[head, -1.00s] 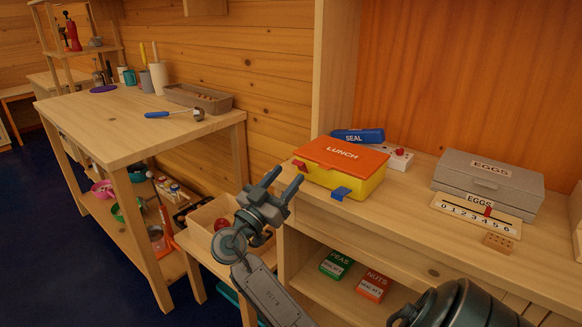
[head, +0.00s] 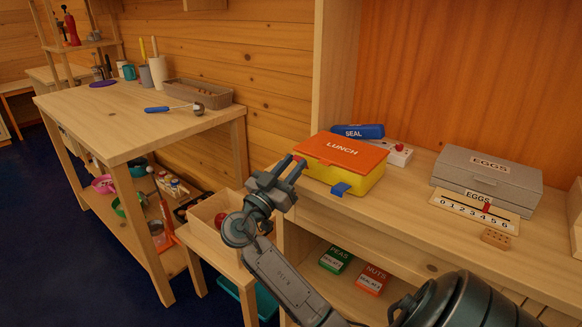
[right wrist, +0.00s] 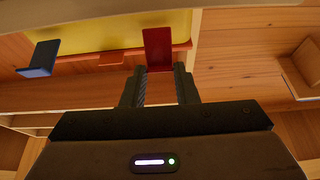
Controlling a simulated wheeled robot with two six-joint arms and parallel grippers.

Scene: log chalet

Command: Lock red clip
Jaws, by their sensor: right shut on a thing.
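The lunch box has a yellow body (head: 362,184) and an orange lid (head: 343,150) marked LUNCH, which lies closed on top. It stands on the wooden counter. The red clip (head: 300,160) is at its left front edge, mostly hidden behind my fingers. In the right wrist view the red clip (right wrist: 158,48) reaches down between the fingertips. A blue clip (head: 341,189) juts from the box's front and also shows in the right wrist view (right wrist: 40,57). My right gripper (head: 290,169) is shut on the red clip. My left gripper is not in view.
A blue SEAL tool (head: 358,131) lies behind the box, on or by a white block (head: 398,155). A grey EGGS carton (head: 487,180) and number board (head: 474,212) stand to the right. PEAS (head: 336,259) and NUTS (head: 373,279) packets are on the shelf below.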

